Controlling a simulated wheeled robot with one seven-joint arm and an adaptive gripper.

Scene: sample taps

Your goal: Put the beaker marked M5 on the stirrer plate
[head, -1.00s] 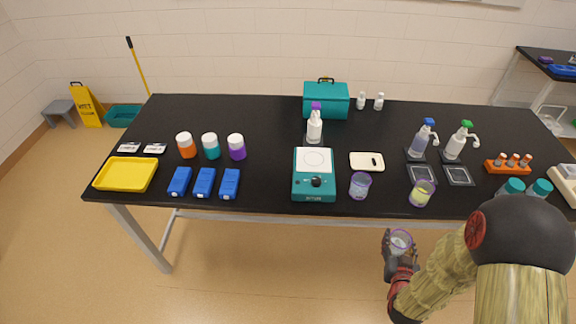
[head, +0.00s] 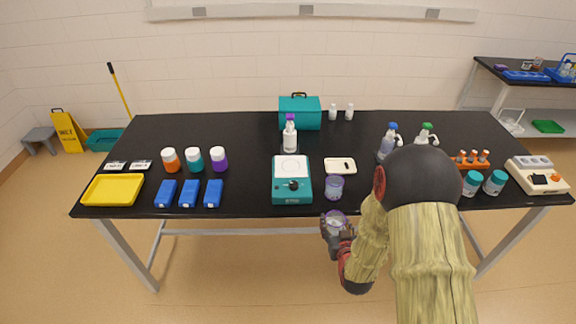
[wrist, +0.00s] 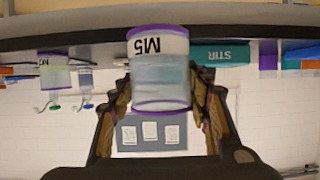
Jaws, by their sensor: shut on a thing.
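The beaker marked M5 (wrist: 160,75) is clear with a purple rim and pale contents, and its label appears upside down in the wrist view. My gripper (wrist: 160,95) is shut on it, with a finger on each side. In the head view the held beaker (head: 337,219) and my gripper (head: 332,232) are just in front of the table's front edge.
Another purple-rimmed beaker (head: 334,188) stands near the front edge, right of the stirrer. A white tray-like item (head: 340,166) lies behind it. A white bottle (head: 290,140) stands behind the stirrer. Blue boxes (head: 189,194) lie to the left. My arm hides part of the table's right side.

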